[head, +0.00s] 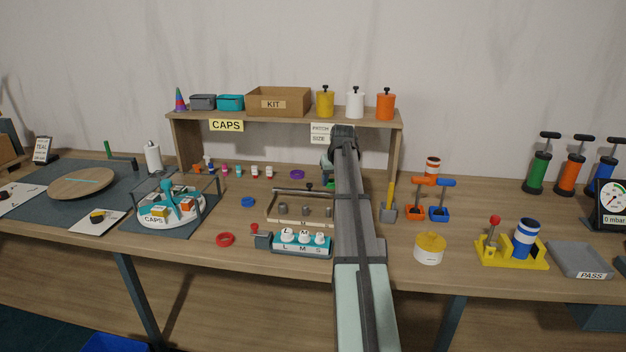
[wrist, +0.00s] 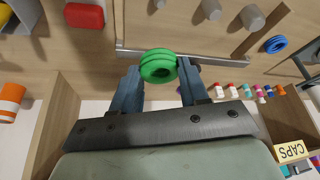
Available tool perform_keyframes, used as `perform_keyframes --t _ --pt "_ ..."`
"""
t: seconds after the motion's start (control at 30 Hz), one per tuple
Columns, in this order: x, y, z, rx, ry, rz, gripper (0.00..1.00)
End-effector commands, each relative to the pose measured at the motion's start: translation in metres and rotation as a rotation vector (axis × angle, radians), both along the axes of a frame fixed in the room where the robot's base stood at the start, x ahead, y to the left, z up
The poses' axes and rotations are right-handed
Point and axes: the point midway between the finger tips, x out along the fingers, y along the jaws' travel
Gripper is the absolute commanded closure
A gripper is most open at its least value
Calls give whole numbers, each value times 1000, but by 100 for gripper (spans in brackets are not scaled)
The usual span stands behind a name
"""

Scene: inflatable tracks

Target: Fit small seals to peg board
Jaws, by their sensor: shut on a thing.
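My gripper (wrist: 159,88) is shut on a green seal (wrist: 158,66), which looks like stacked rings, held between the two blue-grey fingertips. The peg board (head: 285,219) lies on the bench in the head view, with several bare grey pegs in a row and a metal rail along its back. In the wrist view the pegs show at the top, the nearest a grey peg (wrist: 253,18), and the seal is in front of the rail (wrist: 205,59), apart from the pegs. In the head view my arm hides most of the gripper.
A purple ring (head: 297,174) and a red ring (head: 225,239) lie on the bench. A teal block marked L, M, S (head: 302,250) stands in front of the board. The shelf (head: 220,119) stands behind; blue and orange tools (head: 439,213) stand right of my arm.

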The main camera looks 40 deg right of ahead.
Motion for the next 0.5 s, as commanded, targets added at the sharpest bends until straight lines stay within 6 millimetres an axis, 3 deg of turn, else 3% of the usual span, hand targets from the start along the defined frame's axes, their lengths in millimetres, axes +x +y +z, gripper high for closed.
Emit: perform_keyframes --t 0.1,0.5 --pt "-11 15 -3 8 12 56 84" --pt "-11 18 -4 -3 33 131 84"
